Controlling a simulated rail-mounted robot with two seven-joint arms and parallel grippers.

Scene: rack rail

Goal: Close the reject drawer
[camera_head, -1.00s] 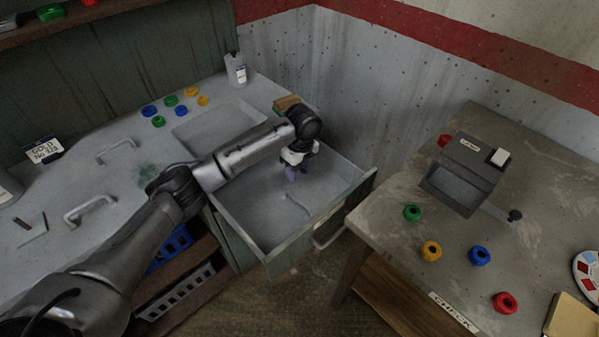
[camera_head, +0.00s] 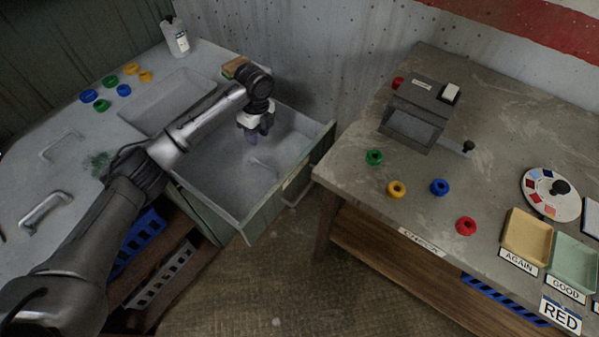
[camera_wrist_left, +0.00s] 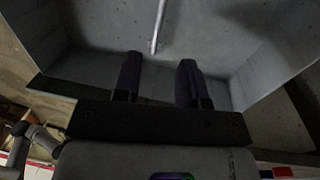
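The reject drawer (camera_head: 290,187) is a grey-green box standing pulled out from the end of the left bench, and its front faces the lower right. My left gripper (camera_head: 252,138) hangs over the open drawer, pointing down, between its side walls. In the left wrist view its two dark fingers (camera_wrist_left: 160,70) are apart with nothing between them. A thin pale rod-like thing (camera_wrist_left: 157,28) shows beyond the fingers against the drawer's inside. Whether the fingers touch the drawer cannot be told. My right gripper is not in view.
The left bench (camera_head: 135,120) carries several coloured rings, a bottle (camera_head: 175,36) and a sponge-like block (camera_head: 235,67). The right bench (camera_head: 360,150) stands close to the drawer, with a grey box (camera_head: 412,125), rings and trays. Open floor (camera_head: 290,275) lies below the drawer.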

